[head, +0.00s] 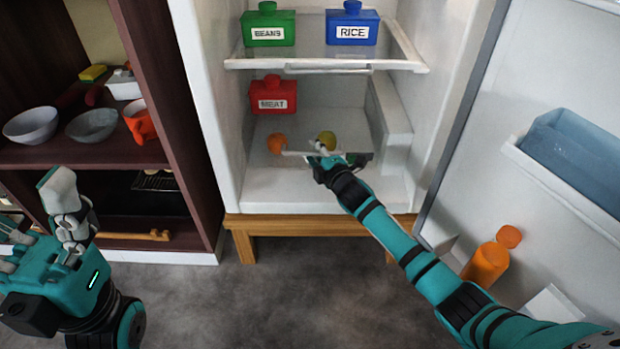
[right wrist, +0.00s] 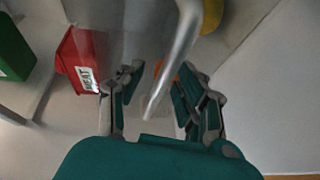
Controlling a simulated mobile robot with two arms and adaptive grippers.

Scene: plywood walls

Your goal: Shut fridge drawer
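The open white fridge (head: 228,150) stands in the middle of the head view. Low inside it, a pale bar-like drawer front edge (head: 296,153) is visible, with an orange fruit (head: 277,143) and a yellow-green fruit (head: 326,139) by it. How far out the drawer stands is hard to tell. My right gripper (head: 322,155) is at this edge, in front of the yellow-green fruit. In the right wrist view, its fingers (right wrist: 163,95) are apart, with the pale bar (right wrist: 178,62) running between them. Contact is unclear. My left gripper (head: 38,222) is open and empty at lower left.
A red MEAT box (head: 272,95) sits behind the drawer area. Green BEANS (head: 268,25) and blue RICE (head: 352,25) boxes stand on the upper shelf. The open door (head: 490,170) is at right, holding an orange bottle (head: 488,262). A dark cupboard (head: 190,130) with bowls is at left.

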